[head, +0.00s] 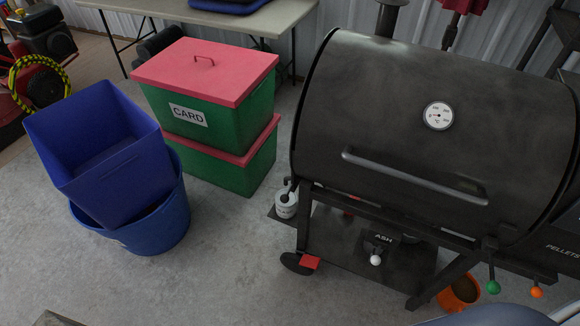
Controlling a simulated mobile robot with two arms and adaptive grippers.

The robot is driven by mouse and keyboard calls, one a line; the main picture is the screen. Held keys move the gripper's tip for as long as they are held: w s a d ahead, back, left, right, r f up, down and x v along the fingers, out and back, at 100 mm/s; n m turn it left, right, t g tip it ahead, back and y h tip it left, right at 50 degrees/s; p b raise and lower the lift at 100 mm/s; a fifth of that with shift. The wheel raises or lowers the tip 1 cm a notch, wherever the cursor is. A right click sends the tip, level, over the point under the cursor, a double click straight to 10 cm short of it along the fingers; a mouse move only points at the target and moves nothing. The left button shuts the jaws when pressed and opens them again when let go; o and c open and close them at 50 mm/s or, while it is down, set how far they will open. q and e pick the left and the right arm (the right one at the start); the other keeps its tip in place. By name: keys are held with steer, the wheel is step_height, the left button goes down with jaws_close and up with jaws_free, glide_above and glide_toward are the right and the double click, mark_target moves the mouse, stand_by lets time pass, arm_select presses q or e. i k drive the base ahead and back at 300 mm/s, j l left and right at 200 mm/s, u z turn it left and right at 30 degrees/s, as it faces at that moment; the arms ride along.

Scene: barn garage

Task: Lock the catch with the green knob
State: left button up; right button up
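The green knob (494,287) hangs at the lower right, below the front rail of a black barrel grill (370,110). A dark stem joins it to a small dark bracket (489,246) at the grill's lower front edge. I cannot tell from this view whether the catch is locked. An orange knob (536,292) hangs just to the right of the green one. The grill lid is down, with a long bar handle (415,178) across its front. Neither of my grippers is in view.
An orange bucket (459,292) stands on the floor left of the green knob. The ash drawer has a white knob (376,260). Green boxes with red lids (205,70) and blue bins (100,150) stand left. Concrete floor (230,270) is clear in front.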

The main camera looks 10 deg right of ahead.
mark_target(493, 288)
steer(key=j+z, duration=0.1)
steer(key=z, duration=1.6)
steer(key=k+j+z, duration=0.1)
steer(key=k+z, duration=0.4)
steer(key=k, duration=0.1)
